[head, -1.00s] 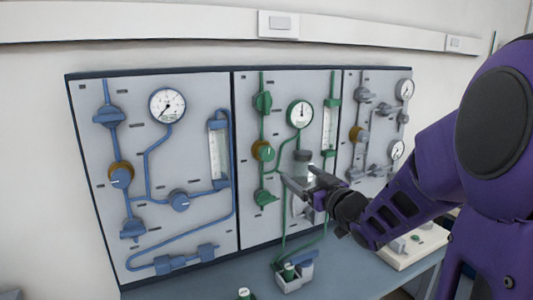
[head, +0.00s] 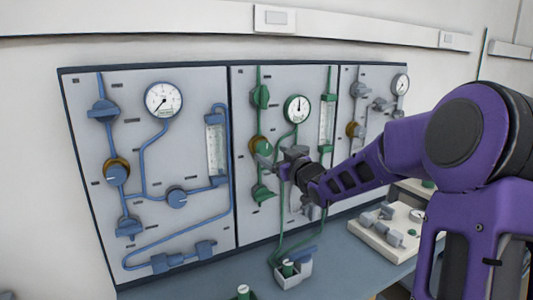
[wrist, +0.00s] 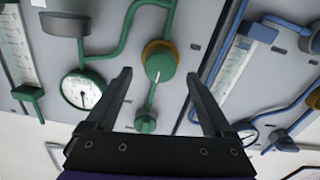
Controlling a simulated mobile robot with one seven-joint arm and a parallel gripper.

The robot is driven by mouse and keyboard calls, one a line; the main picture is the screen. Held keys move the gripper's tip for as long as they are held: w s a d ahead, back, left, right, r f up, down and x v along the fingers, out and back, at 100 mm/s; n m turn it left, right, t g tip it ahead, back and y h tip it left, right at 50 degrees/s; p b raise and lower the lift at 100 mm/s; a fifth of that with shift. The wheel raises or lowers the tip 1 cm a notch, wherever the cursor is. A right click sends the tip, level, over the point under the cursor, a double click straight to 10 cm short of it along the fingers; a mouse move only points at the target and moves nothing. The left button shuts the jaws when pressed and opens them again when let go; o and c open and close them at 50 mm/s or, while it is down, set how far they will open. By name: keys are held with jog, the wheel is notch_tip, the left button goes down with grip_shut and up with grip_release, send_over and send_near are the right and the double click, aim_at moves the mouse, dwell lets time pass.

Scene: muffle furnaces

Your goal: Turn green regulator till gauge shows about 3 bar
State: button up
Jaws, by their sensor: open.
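The green regulator (head: 260,146) is a round green knob with a brass ring on the middle panel. In the wrist view the regulator (wrist: 160,66) lies between and beyond the fingertips, with no visible contact. My gripper (head: 270,163) is open and empty, just right of and below the regulator in the head view; its two fingers also show in the wrist view (wrist: 158,78). The green-rimmed gauge (head: 297,109) is above and right of the regulator. Its needle points roughly upward in the head view; the numbers are too small to read. The gauge also shows in the wrist view (wrist: 82,90).
Green valves (head: 260,96) sit above and below the regulator on the same pipe. A green-framed flow tube (head: 326,125) stands to the right. The blue panel (head: 200,235) is on the left, a grey-piped one on the right. A small box (head: 292,276) stands on the bench below.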

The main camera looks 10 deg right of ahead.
aim_at(267, 150)
jog(key=shift+x, duration=2.2)
jog(key=shift+c, duration=0.2)
jog(key=c, duration=1.3)
jog(key=shift+f+b, duration=0.1)
jog(key=shift+b, duration=0.35)
jog(key=shift+c, duration=0.2)
jog(key=o, duration=1.4)
jog(key=shift+s+d, duration=0.1)
jog(key=shift+s, duration=0.05)
jog(key=p+v, duration=0.2)
jog(key=v, duration=1.5)
jog(key=shift+s, duration=0.1)
